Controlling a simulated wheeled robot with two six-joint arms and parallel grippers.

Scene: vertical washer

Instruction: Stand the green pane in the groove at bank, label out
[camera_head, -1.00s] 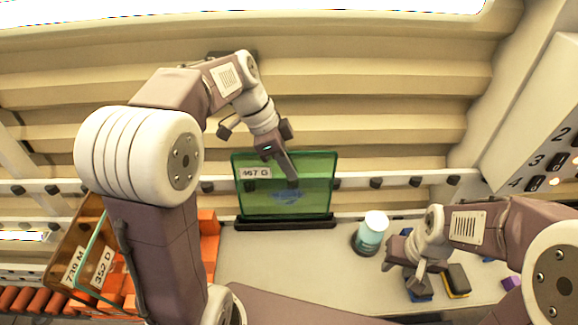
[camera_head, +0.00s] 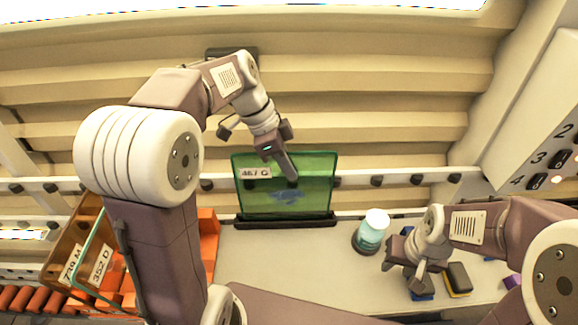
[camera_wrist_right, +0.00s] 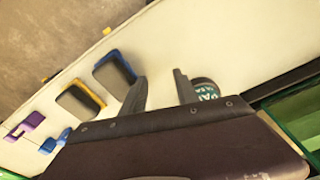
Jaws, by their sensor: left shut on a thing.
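The green pane (camera_head: 315,185) stands upright in the black grooved bank (camera_head: 285,221) at the back of the worktop in the head view. Its white label (camera_head: 255,173) faces me, at the upper left of the pane. My left gripper (camera_head: 291,178) is shut on the pane near its upper middle, reaching from above. A blue patch shows on the pane below the fingers. My right gripper (camera_head: 418,281) hangs over the right of the worktop. In the right wrist view its fingers (camera_wrist_right: 163,90) are apart with nothing between them.
A jar with a white lid (camera_head: 372,230) stands right of the bank. Dark pads with yellow and blue edges (camera_head: 457,279) lie near my right gripper. A brown rack (camera_head: 62,250) with labelled panes stands at left by orange blocks (camera_head: 208,222). The worktop's middle is clear.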

